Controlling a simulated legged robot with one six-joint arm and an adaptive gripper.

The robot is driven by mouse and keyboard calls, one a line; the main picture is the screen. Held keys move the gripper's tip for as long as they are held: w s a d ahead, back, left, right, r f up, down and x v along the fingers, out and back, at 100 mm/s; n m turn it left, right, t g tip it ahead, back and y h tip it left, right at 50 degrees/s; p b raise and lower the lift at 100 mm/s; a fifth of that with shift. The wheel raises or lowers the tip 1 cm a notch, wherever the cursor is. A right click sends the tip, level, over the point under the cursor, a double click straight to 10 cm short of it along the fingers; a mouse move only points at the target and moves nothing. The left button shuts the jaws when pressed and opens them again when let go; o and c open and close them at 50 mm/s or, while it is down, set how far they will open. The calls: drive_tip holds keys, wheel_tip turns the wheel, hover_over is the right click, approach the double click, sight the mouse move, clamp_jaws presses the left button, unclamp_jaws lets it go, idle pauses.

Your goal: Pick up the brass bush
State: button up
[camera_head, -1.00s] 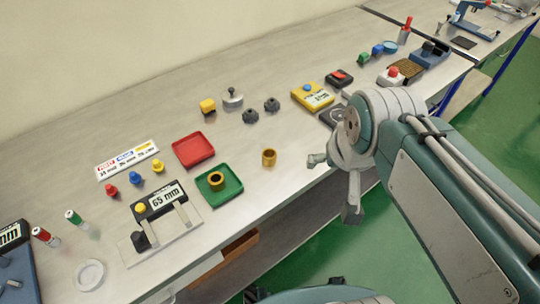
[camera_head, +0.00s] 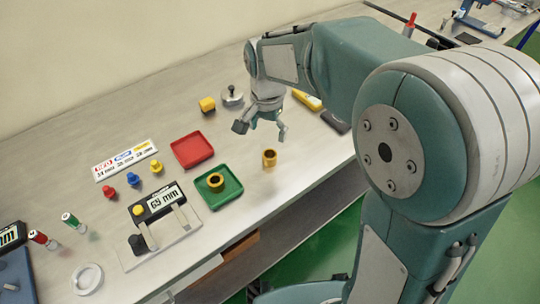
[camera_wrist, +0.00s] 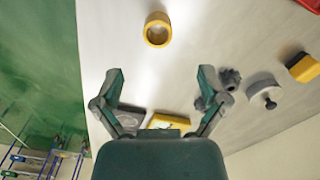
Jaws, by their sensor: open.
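A brass bush (camera_head: 269,158) stands upright by itself on the bench, right of the green tray; it also shows at the top of the wrist view (camera_wrist: 157,30). A second brass bush (camera_head: 216,181) stands in the green tray (camera_head: 232,192). My gripper (camera_head: 262,130) is above the bench, behind the lone bush in the head view. In the wrist view its two fingers (camera_wrist: 160,80) are spread wide with nothing between them, and the bush lies beyond their tips, apart from them.
A red tray (camera_head: 192,150) lies behind the green one. A measuring device (camera_head: 158,206) reading in mm stands to the left. A yellow block (camera_head: 207,104) and a grey knobbed piece (camera_head: 232,95) stand near my gripper. Bare bench surrounds the lone bush; its front edge is close.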

sight(269, 154)
drive_tip(key=f, duration=0.9)
drive_tip(key=shift+w+d+f, duration=0.1)
drive_tip(key=shift+d+f, duration=0.1)
clamp_jaws()
